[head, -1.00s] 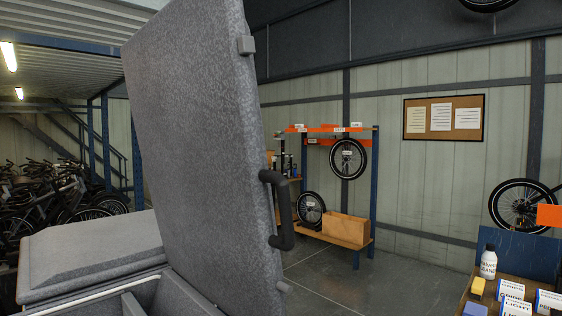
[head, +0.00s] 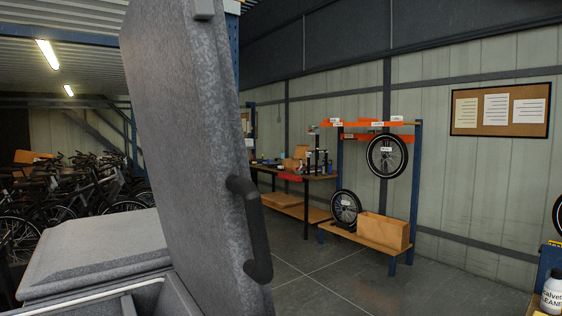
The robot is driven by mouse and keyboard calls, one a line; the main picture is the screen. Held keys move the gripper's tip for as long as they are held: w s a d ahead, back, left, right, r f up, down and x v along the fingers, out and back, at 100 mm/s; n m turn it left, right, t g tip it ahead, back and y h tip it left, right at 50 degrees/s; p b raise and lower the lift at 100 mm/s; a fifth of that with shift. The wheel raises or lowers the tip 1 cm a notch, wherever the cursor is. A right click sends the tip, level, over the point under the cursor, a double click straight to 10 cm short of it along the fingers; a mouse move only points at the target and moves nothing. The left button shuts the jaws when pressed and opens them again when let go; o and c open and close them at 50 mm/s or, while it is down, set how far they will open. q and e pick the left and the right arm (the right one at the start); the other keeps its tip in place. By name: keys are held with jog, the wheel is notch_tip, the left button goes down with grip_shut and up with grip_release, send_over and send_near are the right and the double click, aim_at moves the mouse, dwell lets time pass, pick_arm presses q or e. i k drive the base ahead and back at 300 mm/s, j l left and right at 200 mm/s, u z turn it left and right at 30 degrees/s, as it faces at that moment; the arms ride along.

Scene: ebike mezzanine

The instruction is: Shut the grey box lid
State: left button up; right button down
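The grey box lid (head: 188,150) stands open, nearly upright, and fills the left-centre of the head view. A dark handle (head: 251,229) is fixed to its right edge. The grey box (head: 160,296) shows at the bottom left, with its open inside partly in view. Another grey lid or panel (head: 95,250) lies flat and closed beside it. Neither of my grippers shows in the head view.
A workbench (head: 305,178) and a shelf rack with wheels (head: 415,195) stand behind, with a wooden crate (head: 383,232) on the rack. A cleaner bottle (head: 552,296) is at the lower right. Bikes (head: 75,190) stand at left. The floor (head: 345,284) between is clear.

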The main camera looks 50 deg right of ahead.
aim_at(177, 60)
jog(key=l, duration=1.35)
jog(key=k, duration=0.05)
